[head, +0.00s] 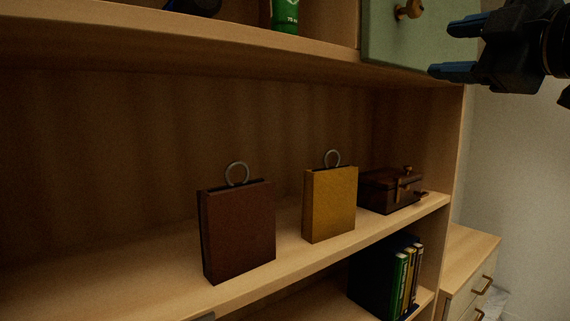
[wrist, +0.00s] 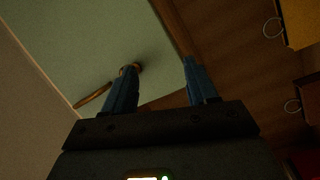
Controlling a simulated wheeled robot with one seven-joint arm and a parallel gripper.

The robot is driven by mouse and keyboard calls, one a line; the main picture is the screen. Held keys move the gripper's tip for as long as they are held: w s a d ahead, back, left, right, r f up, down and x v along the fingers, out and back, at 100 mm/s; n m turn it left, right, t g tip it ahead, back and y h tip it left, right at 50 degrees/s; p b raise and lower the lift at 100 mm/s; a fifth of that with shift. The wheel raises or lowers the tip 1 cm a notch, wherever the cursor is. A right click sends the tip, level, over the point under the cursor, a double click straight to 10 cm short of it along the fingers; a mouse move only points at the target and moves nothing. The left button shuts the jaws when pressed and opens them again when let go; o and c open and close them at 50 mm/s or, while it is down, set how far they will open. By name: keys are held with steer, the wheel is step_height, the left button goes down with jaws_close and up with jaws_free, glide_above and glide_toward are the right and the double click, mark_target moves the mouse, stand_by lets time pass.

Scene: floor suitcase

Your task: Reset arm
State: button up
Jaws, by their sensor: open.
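My gripper (head: 452,50) is at the upper right in the head view, with its two blue fingers spread apart and nothing between them. It is in front of the right part of the green cabinet door (head: 400,40). In the wrist view, both fingers of my gripper (wrist: 157,82) show apart, with the green door (wrist: 80,40) behind them. The door's round knob (head: 409,10) shows left of my gripper in the head view. In the wrist view a knob (wrist: 130,68) appears just beyond the left finger; whether they touch I cannot tell.
A dark red case (head: 240,232) and a yellow case (head: 331,204), each with a ring, stand on the middle shelf (head: 110,285). A brown box (head: 388,192) sits right of them. Books (head: 402,280) stand below. A drawer cabinet (head: 470,262) is at right.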

steer(key=s+a+f+m+h, duration=0.15)
steer(key=s+f+m, duration=0.3)
steer(key=f, duration=0.75)
steer(key=s+f+m+h, duration=0.25)
steer(key=f+m, duration=0.35)
steer(key=f, duration=0.7)
steer(key=s+a+f+m+h, duration=0.1)
steer(key=s+f+m, duration=0.35)
steer(key=f, duration=0.75)
steer(key=s+f+m+g+h, duration=0.1)
steer(key=s+f, duration=0.4)
steer(key=s, duration=0.3)
steer(key=s+f+m+g+h, duration=0.1)
steer(key=s+f+m, duration=0.1)
steer(key=s+f, duration=0.5)
steer(key=s+n+g+y, duration=0.1)
steer(key=s, duration=1.6)
steer(key=shift+s+d+r, duration=0.15)
steer(key=shift+s+r, duration=0.1)
steer(key=shift+c, duration=0.4)
